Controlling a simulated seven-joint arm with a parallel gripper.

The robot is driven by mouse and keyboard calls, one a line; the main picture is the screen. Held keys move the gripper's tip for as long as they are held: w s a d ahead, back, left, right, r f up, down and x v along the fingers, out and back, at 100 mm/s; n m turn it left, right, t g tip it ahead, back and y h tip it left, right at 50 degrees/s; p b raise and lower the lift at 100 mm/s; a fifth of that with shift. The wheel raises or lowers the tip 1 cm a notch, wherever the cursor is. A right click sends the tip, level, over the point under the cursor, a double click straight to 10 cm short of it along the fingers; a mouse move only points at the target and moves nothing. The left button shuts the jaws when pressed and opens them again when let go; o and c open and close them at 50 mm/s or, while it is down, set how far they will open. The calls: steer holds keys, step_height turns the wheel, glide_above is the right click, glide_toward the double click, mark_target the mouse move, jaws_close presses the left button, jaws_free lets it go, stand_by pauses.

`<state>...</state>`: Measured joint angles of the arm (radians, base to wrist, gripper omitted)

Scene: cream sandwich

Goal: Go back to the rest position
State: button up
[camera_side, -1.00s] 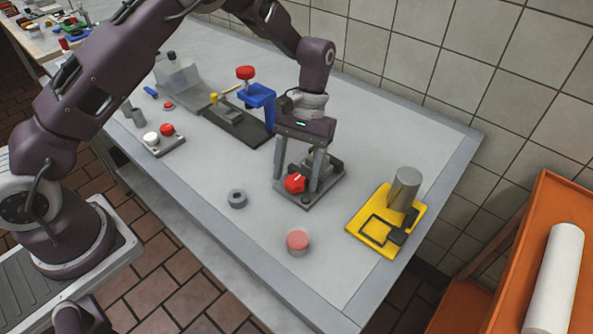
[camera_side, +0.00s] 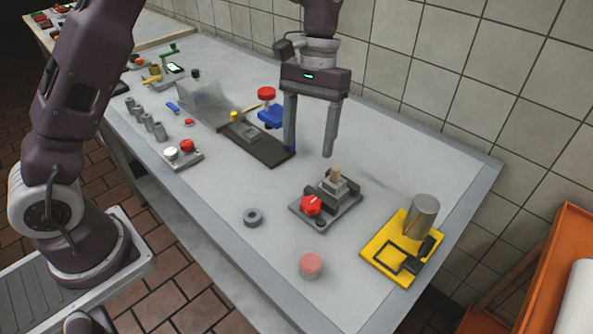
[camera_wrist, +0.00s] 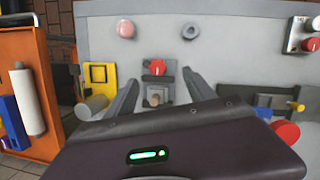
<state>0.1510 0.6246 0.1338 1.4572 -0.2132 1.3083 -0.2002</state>
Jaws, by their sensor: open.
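My gripper (camera_side: 309,150) is open and empty, raised above the grey table (camera_side: 215,235). Its two fingers point down and stand wide apart. Below and a little right of it sits a small grey fixture (camera_side: 345,201) with a red knob (camera_side: 311,205) and a tan piece (camera_side: 336,173) upright on its top. In the wrist view the tan piece (camera_wrist: 154,100) and the red knob (camera_wrist: 158,67) show between the open fingers (camera_wrist: 160,92). The gripper touches nothing that I can see.
A yellow base with a grey cylinder (camera_side: 423,215) stands right of the fixture. A pink-topped round piece (camera_side: 311,265) and a grey ring (camera_side: 252,217) lie in front. A dark plate (camera_side: 262,145) and a red-topped blue piece (camera_side: 269,116) stand behind, left of the gripper.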

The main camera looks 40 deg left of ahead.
steer(key=s+a+r+t, duration=0.3)
steer(key=s+r, duration=0.5)
steer(key=r, duration=0.2)
steer(key=s+a+m+t, duration=0.1)
steer(key=s+t, duration=0.1)
steer(key=s, duration=0.6)
steer(key=s+a+m+t+y, duration=0.1)
steer(key=s+a+t, duration=0.1)
steer(key=s, duration=0.6)
steer(key=shift+s+m+t, duration=0.15)
steer(key=shift+m+t, duration=0.25)
steer(key=shift+t, duration=0.2)
